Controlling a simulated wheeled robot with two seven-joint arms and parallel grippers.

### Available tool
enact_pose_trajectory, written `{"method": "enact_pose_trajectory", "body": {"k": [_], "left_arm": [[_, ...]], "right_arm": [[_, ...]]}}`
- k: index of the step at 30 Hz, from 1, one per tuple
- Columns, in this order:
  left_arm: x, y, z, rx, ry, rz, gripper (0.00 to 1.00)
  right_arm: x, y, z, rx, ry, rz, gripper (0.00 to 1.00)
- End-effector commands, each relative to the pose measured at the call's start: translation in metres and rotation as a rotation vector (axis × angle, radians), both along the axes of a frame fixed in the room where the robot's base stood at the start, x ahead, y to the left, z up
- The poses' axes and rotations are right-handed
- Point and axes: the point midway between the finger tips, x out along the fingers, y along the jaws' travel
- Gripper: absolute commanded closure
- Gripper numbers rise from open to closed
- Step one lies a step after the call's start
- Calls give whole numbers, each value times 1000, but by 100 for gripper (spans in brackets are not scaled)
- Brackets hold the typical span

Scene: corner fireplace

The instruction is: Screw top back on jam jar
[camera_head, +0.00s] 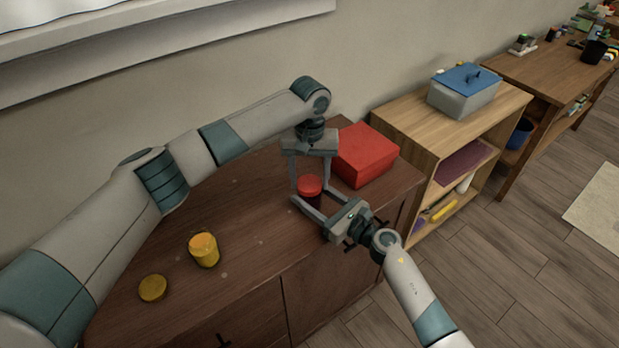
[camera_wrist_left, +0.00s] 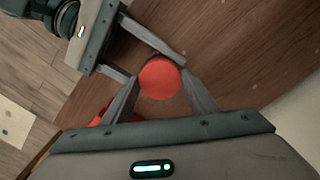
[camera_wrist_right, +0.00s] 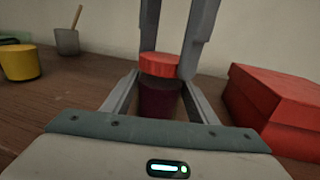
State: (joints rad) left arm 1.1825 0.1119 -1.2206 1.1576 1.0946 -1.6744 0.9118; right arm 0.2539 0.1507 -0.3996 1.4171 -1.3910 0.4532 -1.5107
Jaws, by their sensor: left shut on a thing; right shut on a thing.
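The jam jar (camera_wrist_right: 160,100) is dark red and stands upright on the brown cabinet top. Its red lid (camera_head: 309,185) sits on the jar's mouth; in the right wrist view the lid (camera_wrist_right: 158,65) looks slightly tilted or off-centre. My left gripper (camera_head: 308,182) points down from above and is shut on the lid; the left wrist view shows the lid (camera_wrist_left: 159,79) between its fingers. My right gripper (camera_wrist_right: 160,95) comes in low from the front right and is shut around the jar body. In the head view the jar body is mostly hidden behind the fingers.
A red box (camera_head: 364,155) stands close behind and right of the jar. A yellow jar (camera_head: 204,250) and a flat yellow disc (camera_head: 153,288) are on the cabinet top (camera_head: 250,225) at left. A grey cup (camera_wrist_right: 67,42) shows in the right wrist view. A wooden shelf (camera_head: 400,112) stands at right.

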Motion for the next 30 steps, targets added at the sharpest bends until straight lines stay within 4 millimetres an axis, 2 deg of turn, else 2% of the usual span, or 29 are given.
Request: {"method": "enact_pose_trajectory", "body": {"k": [30], "left_arm": [[1, 0, 0, 1, -1, -1553, 74]], "right_arm": [[0, 0, 0, 0, 0, 1, 100]]}}
